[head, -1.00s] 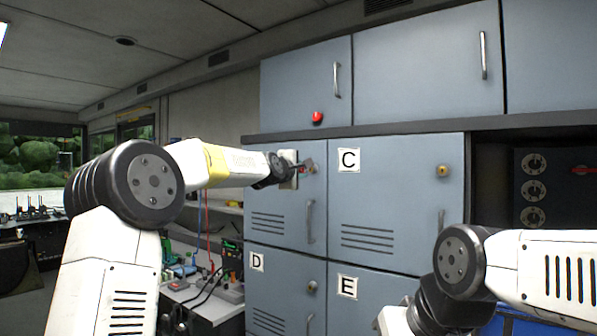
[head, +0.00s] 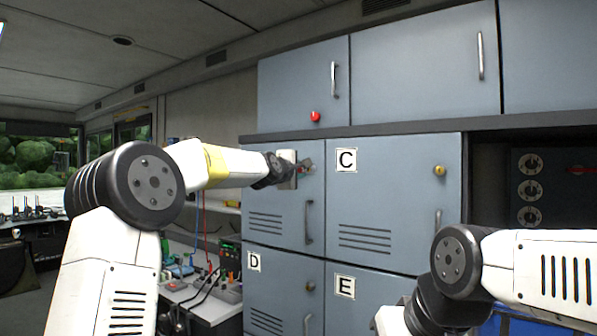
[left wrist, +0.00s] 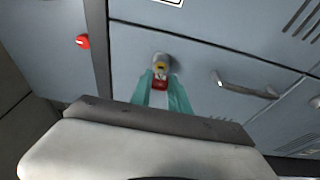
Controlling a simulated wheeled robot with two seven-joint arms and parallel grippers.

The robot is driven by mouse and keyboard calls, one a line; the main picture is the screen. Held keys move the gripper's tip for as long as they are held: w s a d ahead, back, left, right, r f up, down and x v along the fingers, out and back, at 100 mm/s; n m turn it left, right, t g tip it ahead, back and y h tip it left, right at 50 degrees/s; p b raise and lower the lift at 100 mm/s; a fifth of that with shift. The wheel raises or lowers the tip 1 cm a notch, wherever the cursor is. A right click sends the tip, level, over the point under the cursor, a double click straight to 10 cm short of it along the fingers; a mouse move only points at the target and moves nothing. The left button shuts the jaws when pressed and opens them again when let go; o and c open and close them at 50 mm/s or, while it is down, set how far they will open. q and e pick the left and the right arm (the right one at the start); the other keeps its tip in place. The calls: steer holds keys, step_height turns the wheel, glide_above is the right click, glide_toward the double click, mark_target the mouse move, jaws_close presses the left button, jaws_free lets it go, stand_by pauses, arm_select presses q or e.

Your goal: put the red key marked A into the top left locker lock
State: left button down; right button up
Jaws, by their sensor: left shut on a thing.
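The top left locker door (head: 277,222) is blue-grey with a vertical handle and vent slots. My left gripper (head: 304,166) is at the door's upper right, in front of its lock. In the left wrist view, the teal fingers are shut on the red key (left wrist: 160,84), whose red head shows between the fingertips. The grey round lock (left wrist: 163,59) is straight beyond it, with brass-yellow visible at its face. The key's tip overlaps the lock; I cannot tell how deep it is in. The key's letter is not readable. My right gripper is outside the views.
Lockers C (head: 393,205), D (head: 270,290) and E (head: 350,305) surround the door. A red knob (head: 315,117) is on the cabinet above. The door handle (left wrist: 243,86) is close beside the lock. A bench with cables (head: 205,295) stands at lower left.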

arm_select(q)
steer(key=shift+d+x, duration=0.25)
steer(key=shift+x, duration=0.95)
stand_by(1.6)
